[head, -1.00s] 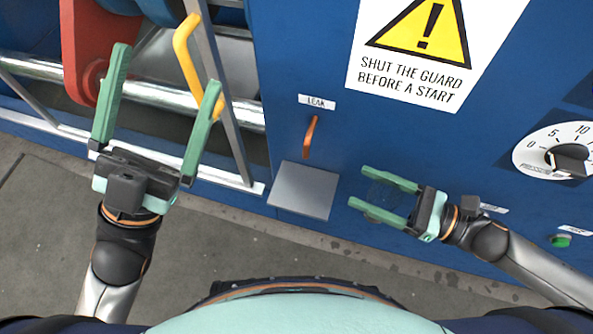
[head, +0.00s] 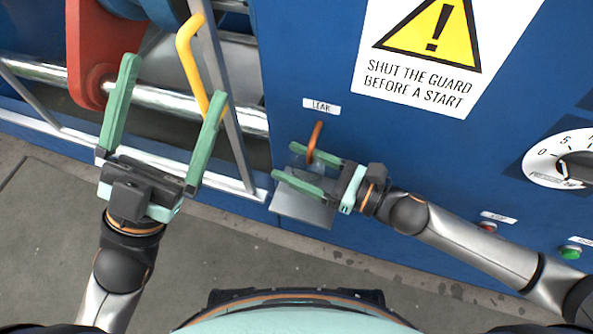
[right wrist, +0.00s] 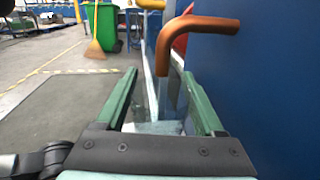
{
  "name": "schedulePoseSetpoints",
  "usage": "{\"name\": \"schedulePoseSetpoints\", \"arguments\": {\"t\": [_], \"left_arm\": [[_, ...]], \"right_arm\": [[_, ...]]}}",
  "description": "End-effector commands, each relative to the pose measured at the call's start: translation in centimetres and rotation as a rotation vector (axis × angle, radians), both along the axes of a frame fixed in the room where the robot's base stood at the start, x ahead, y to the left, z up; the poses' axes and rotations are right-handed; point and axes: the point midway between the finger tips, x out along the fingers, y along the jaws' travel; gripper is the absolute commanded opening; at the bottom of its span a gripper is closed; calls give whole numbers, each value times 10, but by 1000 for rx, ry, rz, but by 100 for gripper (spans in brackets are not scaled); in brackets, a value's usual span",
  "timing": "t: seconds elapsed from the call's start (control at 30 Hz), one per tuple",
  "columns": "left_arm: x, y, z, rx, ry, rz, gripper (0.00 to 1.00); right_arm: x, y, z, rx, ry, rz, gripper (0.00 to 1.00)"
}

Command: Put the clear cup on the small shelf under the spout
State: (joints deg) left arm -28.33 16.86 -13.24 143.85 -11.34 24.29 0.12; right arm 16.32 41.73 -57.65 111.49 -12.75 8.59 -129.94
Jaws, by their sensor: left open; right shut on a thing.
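The copper spout (head: 315,142) bends out of the blue panel under the "LEAK" label; it also shows in the right wrist view (right wrist: 208,25). The small grey shelf (head: 303,211) juts out below it, partly hidden by my right gripper. My right gripper (head: 286,162) is shut on the clear cup (head: 317,168) and holds it over the shelf area, with the spout's end close to the cup. The cup is faint between the fingers in the right wrist view (right wrist: 168,100). I cannot tell whether it touches the shelf. My left gripper (head: 174,79) is open and empty.
A yellow handle (head: 188,62) and a grey guard bar (head: 232,110) stand by my left gripper, before a red machine part (head: 88,50). A dial (head: 562,160) and a green button (head: 570,253) are on the panel at right. A green bin (right wrist: 105,25) stands far off.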

Motion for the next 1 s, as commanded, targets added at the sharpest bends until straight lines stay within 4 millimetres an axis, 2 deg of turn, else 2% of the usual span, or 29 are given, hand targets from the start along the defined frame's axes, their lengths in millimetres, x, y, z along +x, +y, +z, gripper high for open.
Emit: {"name": "schedulePoseSetpoints", "arguments": {"t": [0.03, 0.17, 0.6, 0.63, 0.73, 1.0], "left_arm": [[0, 0, -8, -3, 3, -3, 100], [1, -2, -18, -9, 15, -15, 100], [1, -3, -22, -8, 21, -25, 100], [1, -3, -20, -8, 21, -25, 100], [1, -3, -20, -9, 20, -26, 100], [1, -3, -19, -9, 18, -25, 100]], "right_arm": [[0, 0, -13, 0, 4, 0, 17], [-1, 0, -29, 0, 3, 0, 17], [-1, 0, -35, 1, 3, 0, 17], [-1, 0, -33, 1, 2, 0, 73], [-1, 0, -33, 1, 2, 0, 83], [-1, -1, -33, 1, 2, 0, 83]]}}
